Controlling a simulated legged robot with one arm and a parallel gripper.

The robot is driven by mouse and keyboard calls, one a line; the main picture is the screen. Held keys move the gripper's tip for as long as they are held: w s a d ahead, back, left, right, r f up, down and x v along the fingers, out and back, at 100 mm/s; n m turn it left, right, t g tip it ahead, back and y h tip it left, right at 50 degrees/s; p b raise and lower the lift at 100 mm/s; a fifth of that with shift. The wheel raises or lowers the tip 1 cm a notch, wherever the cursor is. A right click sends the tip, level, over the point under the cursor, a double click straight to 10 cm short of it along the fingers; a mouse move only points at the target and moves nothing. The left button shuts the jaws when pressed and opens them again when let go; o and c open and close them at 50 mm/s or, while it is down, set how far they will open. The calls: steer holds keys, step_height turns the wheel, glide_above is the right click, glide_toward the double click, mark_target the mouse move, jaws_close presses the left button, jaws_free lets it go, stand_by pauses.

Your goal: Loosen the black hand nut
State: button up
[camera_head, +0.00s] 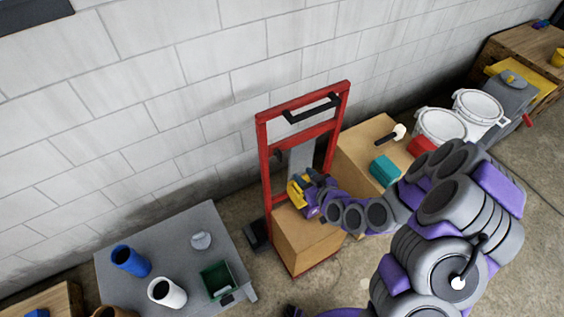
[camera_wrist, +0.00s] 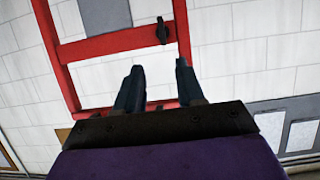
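The black hand nut (camera_wrist: 162,30) sits on the red crossbar of the red hand truck (camera_wrist: 112,46) in the wrist view. It looks like a small upright black knob. My gripper (camera_wrist: 159,82) is open, with its two dark fingers apart and nothing between them. The nut appears beyond the fingertips, roughly in line with the gap, with no visible contact. In the head view my gripper (camera_head: 303,185) is in front of the lower part of the red hand truck (camera_head: 267,170). I cannot clearly make out the nut there.
A cardboard box (camera_head: 304,243) stands on the truck's base below my gripper. Another box (camera_head: 362,150), behind my arm, carries a teal block (camera_head: 384,171) and a mallet (camera_head: 391,134). White buckets (camera_head: 440,126) stand at right. A grey table (camera_head: 125,285) is at left. The block wall is behind.

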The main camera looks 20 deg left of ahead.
mark_target(281, 157)
steer(key=b+x, duration=0.7)
steer(key=x, duration=0.8)
steer(key=shift+a+b, duration=0.35)
jaws_close()
